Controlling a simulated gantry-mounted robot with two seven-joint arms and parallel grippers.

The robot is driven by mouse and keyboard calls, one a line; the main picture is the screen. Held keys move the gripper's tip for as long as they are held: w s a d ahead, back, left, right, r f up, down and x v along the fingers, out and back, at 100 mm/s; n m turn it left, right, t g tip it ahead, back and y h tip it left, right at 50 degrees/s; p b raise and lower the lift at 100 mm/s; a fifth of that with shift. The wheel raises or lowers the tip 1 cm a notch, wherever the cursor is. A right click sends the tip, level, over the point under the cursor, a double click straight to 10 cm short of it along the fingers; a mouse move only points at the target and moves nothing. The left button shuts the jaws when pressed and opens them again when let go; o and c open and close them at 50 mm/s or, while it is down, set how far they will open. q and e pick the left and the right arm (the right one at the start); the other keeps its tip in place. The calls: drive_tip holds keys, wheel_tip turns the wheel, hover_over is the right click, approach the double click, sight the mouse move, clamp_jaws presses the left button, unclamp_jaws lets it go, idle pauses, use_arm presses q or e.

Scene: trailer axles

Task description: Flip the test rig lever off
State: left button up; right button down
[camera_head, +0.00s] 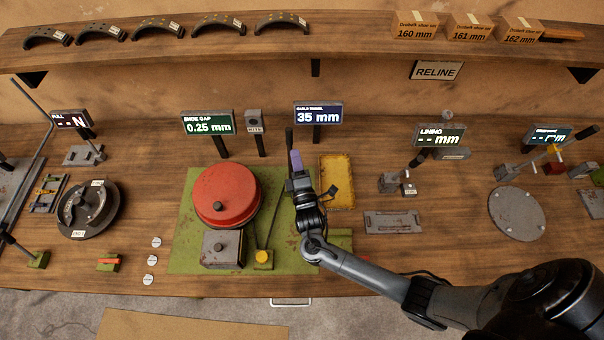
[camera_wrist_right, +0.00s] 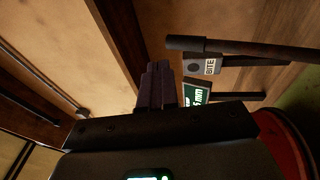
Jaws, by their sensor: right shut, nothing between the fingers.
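The test rig has a red drum (camera_head: 226,194) on a green plate (camera_head: 183,235), with the shoe gap display (camera_head: 208,123) reading 0.25 mm behind it. A black-handled lever (camera_head: 289,140) stands up at the plate's right side; its lower part is hidden behind my right gripper. My right gripper (camera_head: 295,160) is shut and empty, just right of the handle. In the right wrist view the shut fingers (camera_wrist_right: 158,86) lie apart from the dark lever rod (camera_wrist_right: 240,47), as seen there. I cannot tell the depth between them. My left gripper is out of view.
The cable travel display (camera_head: 318,114) reads 35 mm behind the lever. A small bite sign (camera_head: 254,122) stands left of it. A yellow tray (camera_head: 337,182) lies close right of my gripper. The wooden shelf (camera_head: 350,62) runs above the bench.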

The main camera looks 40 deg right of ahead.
drive_tip(key=s+a+r, duration=0.2)
drive_tip(key=s+a, duration=0.1)
drive_tip(key=s, duration=0.3)
drive_tip(key=shift+s+b, duration=0.3)
drive_tip(key=shift+b, duration=0.05)
drive_tip(key=s+a+r+m+g+y+p, duration=0.1)
drive_tip(key=s+m+g+y+p, duration=0.1)
drive_tip(key=s+m+g+y, duration=0.2)
drive_tip(key=s+a+m+g+y+p, duration=0.2)
drive_tip(key=s+m+g+y, duration=0.2)
drive_tip(key=s, duration=1.3)
drive_tip(key=m+g, duration=0.3)
drive_tip(key=g, duration=0.3)
drive_tip(key=shift+s+a+r+g+p, duration=0.15)
drive_tip(key=shift+r+g+p, duration=0.15)
drive_tip(key=shift+r+p, duration=0.05)
